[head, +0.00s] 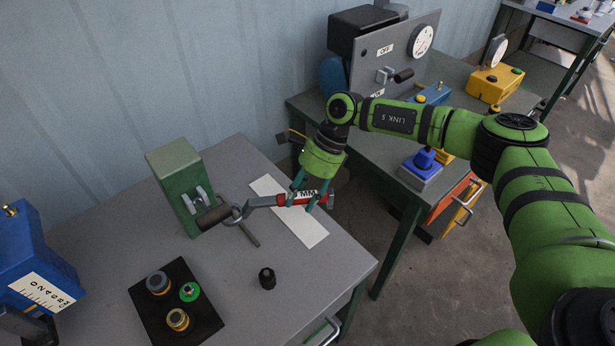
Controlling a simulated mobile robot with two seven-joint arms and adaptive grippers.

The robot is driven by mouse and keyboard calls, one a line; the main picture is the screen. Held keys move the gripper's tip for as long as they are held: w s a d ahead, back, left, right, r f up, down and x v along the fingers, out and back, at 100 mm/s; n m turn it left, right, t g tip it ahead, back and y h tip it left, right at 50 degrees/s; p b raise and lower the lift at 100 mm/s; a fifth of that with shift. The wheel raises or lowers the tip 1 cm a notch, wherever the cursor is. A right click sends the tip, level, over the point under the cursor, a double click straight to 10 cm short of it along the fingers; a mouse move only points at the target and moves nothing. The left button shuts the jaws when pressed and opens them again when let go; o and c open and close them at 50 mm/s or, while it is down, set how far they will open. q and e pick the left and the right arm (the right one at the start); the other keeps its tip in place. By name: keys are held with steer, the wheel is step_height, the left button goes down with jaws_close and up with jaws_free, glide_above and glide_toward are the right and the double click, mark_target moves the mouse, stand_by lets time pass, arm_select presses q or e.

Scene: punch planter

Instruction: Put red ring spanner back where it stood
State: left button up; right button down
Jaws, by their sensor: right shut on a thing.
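My right gripper (303,203) is shut on the red handle of the red ring spanner (282,200). The handle carries a black-and-white label that partly shows between the fingers. The spanner's grey shank points left, and its ring end is beside the dark cylinder on the front of the green block-shaped device (178,174). I cannot tell whether the ring touches the cylinder or goes around something there. A white strip (316,233) lies on the grey workbench (228,291) below the spanner. My left gripper is not in view.
A black tray (190,335) with several round parts lies at the front. A small black knob (267,278) stands to its right. A thin grey rod (249,236) is below the spanner's ring. A blue gauge (35,258) is at left. A second bench (373,134) holds a grey panel (394,59).

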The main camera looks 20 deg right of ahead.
arm_select(q)
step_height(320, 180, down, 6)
steer(key=b, duration=0.6)
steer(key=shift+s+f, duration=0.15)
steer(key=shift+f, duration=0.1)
arm_select(e)
steer(key=w+d+f+m+t, duration=0.1)
steer(key=w+f+m, duration=0.1)
steer(key=f+m, duration=0.1)
steer(key=w+d+f+m+t, duration=0.1)
steer(key=w+f+m+t, duration=0.1)
steer(key=f+m, duration=0.1)
steer(key=w+d+f+m+t, duration=0.1)
steer(key=f+m, duration=0.2)
steer(key=shift+w+d+f+t+h, duration=0.15)
steer(key=shift+w+f+t+h, duration=0.15)
steer(key=shift+w, duration=0.1)
arm_select(q)
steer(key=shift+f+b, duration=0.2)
steer(key=shift+b, duration=0.2)
arm_select(e)
steer(key=shift+f, duration=0.25)
steer(key=c, duration=0.7)
jaws_free()
steer(key=shift+o, duration=0.2)
steer(key=shift+s, duration=0.1)
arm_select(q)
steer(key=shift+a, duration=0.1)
arm_select(e)
steer(key=shift+f, duration=0.1)
